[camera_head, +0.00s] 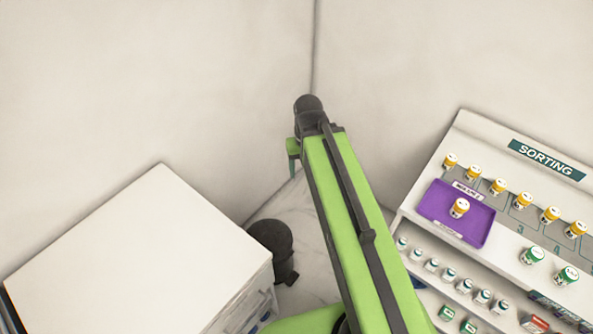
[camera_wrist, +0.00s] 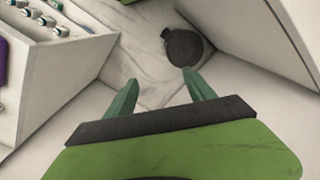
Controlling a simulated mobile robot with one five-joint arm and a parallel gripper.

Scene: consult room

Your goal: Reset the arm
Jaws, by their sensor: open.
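My green arm reaches up and away through the middle of the head view. My gripper (camera_wrist: 160,80) shows in the wrist view with its two green fingers spread apart and nothing between them. It hangs above the pale marbled floor. In the head view only a small green part of the gripper (camera_head: 293,152) shows beside the arm's dark end joint; the rest is hidden behind the arm.
A white cabinet (camera_head: 140,260) stands at the left. A dark round object (camera_head: 270,240) is on the floor beside it. At the right, the sorting shelf (camera_head: 450,140) holds a purple tray (camera_head: 480,229) with one orange bottle (camera_head: 459,208) and several other bottles. Walls meet behind my arm.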

